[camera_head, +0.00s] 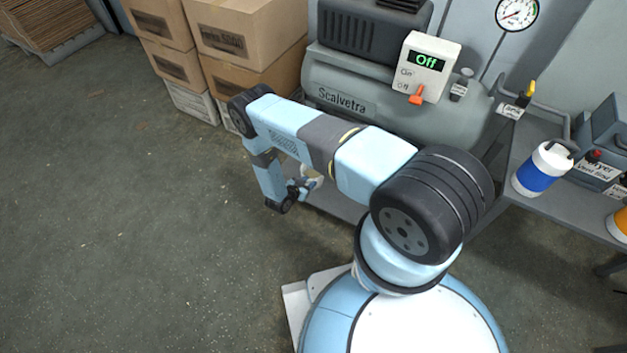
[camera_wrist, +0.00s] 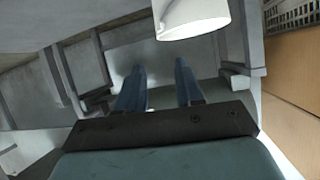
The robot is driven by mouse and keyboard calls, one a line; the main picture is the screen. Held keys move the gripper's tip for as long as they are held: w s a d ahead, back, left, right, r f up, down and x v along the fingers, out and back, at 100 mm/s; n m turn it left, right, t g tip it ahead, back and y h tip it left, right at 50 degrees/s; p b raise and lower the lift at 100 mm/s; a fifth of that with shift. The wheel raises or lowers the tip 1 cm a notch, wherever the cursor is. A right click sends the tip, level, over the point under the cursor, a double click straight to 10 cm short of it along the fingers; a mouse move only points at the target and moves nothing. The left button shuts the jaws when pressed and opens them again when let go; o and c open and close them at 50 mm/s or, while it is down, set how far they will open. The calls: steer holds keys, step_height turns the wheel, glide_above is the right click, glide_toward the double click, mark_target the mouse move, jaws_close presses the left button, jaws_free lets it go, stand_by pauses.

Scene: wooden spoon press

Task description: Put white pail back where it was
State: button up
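The white pail (camera_wrist: 192,18) shows at the top of the wrist view, right of the middle and cut off by the frame's upper edge. My gripper (camera_wrist: 160,66) is open, with its two blue fingers apart and nothing visible between them. The pail appears beyond the fingertips and is not between them. In the head view a small whitish shape, likely the pail (camera_head: 313,178), shows beside my gripper (camera_head: 298,188), mostly hidden by my arm. What the pail rests on or hangs from cannot be told.
The compressor (camera_head: 395,105) with its "Off" panel (camera_head: 426,68) stands behind my arm. Cardboard boxes (camera_head: 240,35) are stacked to its left. A bench (camera_head: 575,208) at the right holds a white-and-blue container (camera_head: 541,170). The floor (camera_head: 120,220) at the left is clear.

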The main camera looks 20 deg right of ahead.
steer(key=shift+s+a+r, duration=0.15)
steer(key=shift+a, duration=0.1)
steer(key=w+a+r+y, duration=0.35)
steer(key=w+r, duration=0.55)
steer(key=r, duration=0.3)
steer(key=w+a+r+y, duration=0.2)
steer(key=w+a+r, duration=0.3)
steer(key=w+r, duration=0.6)
step_height(320, 180, up, 32)
steer(key=a+r+n+y, duration=0.1)
steer(key=n+y, duration=0.3)
steer(key=y, duration=0.1)
steer(key=s+d+r+n+y, duration=0.1)
steer(key=s+d+r+n, duration=0.15)
steer(key=s+r, duration=0.8)
steer(key=s+d+r+n+y, duration=0.15)
steer(key=s+d+r, duration=0.25)
steer(key=s+r, duration=0.7)
steer(key=s+d+r+n+h, duration=0.1)
steer(key=s+d+r, duration=0.1)
steer(key=s, duration=0.7)
steer(key=s+d+r+n+g+h, duration=0.1)
steer(key=s+d+r, duration=0.2)
steer(key=s, duration=0.6)
steer(key=s+d+r+n+g+h, duration=0.1)
steer(key=s+d+r, duration=0.2)
steer(key=s, duration=0.6)
steer(key=shift+s+d+r, duration=0.15)
steer(key=shift+d, duration=0.6)
